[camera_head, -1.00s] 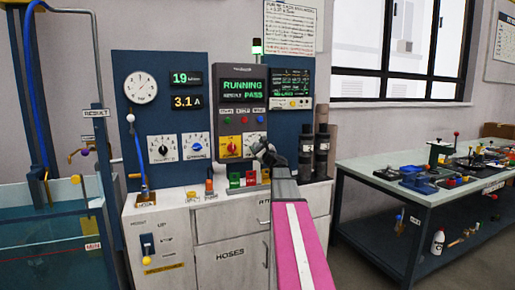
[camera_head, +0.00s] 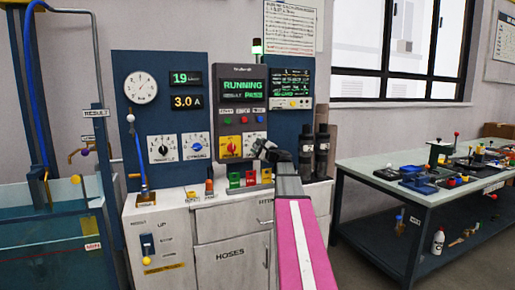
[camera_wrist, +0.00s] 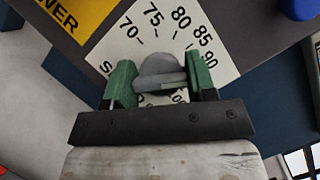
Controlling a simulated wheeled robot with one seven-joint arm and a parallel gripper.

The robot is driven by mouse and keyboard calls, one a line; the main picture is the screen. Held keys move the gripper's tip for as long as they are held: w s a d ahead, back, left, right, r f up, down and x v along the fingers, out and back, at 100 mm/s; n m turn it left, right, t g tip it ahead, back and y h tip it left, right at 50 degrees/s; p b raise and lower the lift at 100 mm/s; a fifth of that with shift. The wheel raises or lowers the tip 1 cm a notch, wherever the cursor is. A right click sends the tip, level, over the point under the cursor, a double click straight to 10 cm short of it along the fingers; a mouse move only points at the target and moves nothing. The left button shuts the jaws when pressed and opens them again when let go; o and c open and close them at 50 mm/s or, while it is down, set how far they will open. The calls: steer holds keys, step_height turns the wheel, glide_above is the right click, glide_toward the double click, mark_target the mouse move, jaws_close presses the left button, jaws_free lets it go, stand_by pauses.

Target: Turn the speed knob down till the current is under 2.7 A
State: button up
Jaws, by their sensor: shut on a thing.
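The grey speed knob (camera_wrist: 160,66) sits on a white dial plate (camera_wrist: 212,42) with marks from 70 to 90 in the wrist view. My gripper (camera_wrist: 160,84) has its green pads closed on both sides of the knob. Its lower dial marks are partly hidden by my gripper. In the head view my gripper (camera_head: 262,150) reaches the panel at this dial, and the knob is hidden there. The current display (camera_head: 187,102) reads 3.0 A.
The display above it (camera_head: 186,78) reads about 1.9. The screen (camera_head: 243,89) shows RUNNING and PASS. A yellow switch plate (camera_head: 230,147) with a red knob is just left of my gripper. Dark cylinders (camera_head: 321,150) stand close on the right.

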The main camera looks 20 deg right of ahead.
steer(key=o, duration=0.9)
steer(key=shift+o, duration=0.2)
steer(key=v, duration=1.1)
